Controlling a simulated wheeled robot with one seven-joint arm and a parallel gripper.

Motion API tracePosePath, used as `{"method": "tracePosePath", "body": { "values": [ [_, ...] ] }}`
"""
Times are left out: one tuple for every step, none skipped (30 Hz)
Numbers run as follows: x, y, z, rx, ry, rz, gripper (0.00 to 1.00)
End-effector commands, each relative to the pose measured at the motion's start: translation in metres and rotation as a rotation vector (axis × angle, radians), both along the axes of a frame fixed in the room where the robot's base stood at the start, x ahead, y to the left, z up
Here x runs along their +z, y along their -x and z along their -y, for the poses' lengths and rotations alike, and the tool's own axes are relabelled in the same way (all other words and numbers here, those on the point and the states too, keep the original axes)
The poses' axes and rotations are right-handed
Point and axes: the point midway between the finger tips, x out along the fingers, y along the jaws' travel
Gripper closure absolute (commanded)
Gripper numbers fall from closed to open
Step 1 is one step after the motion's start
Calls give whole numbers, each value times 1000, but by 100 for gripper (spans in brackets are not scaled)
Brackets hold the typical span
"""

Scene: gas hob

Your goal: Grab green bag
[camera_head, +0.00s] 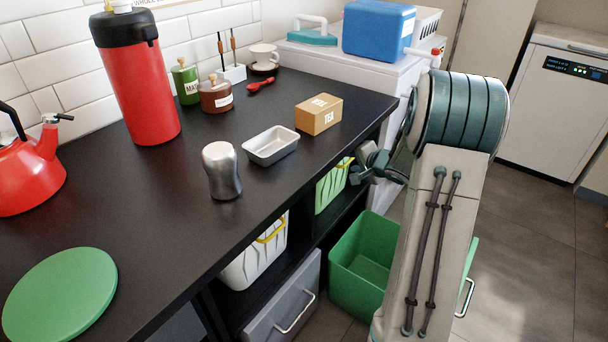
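The green bag (331,190), with white stripes and a yellow handle (345,162), sits in the open shelf under the black counter. Its top and right side are partly hidden by the counter edge and by my gripper. My gripper (358,172) is at the shelf opening, just right of the bag's upper part and close to the yellow handle. I cannot tell whether it touches the handle. Its fingers are small and partly overlapped, so their opening is unclear.
A white bag (254,262) with a yellow handle is in the shelf left of the green one. A green bin (365,262) stands on the floor below my gripper. A metal tin (271,146), tea box (318,115) and shaker (221,171) stand near the counter edge.

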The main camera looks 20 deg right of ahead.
Motion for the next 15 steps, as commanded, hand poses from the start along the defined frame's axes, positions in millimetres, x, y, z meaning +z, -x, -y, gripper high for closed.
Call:
{"method": "tracePosePath", "body": {
  "values": [
    [0, 0, 0, 0, 0, 0, 66],
    [1, 0, 0, 0, 0, 0, 66],
    [1, 0, 0, 0, 0, 0, 66],
    [1, 0, 0, 0, 0, 0, 66],
    [1, 0, 0, 0, 0, 0, 66],
    [1, 0, 0, 0, 0, 0, 74],
    [1, 0, 0, 0, 0, 0, 82],
    [1, 0, 0, 0, 0, 0, 91],
    [1, 0, 0, 0, 0, 0, 100],
    [1, 0, 0, -1, 0, 0, 100],
    [1, 0, 0, 0, 0, 0, 100],
    [1, 0, 0, 0, 0, 0, 100],
    [1, 0, 0, -1, 0, 1, 100],
    [1, 0, 0, -1, 0, 1, 100],
    [1, 0, 0, -1, 0, 1, 100]
  ]
}}
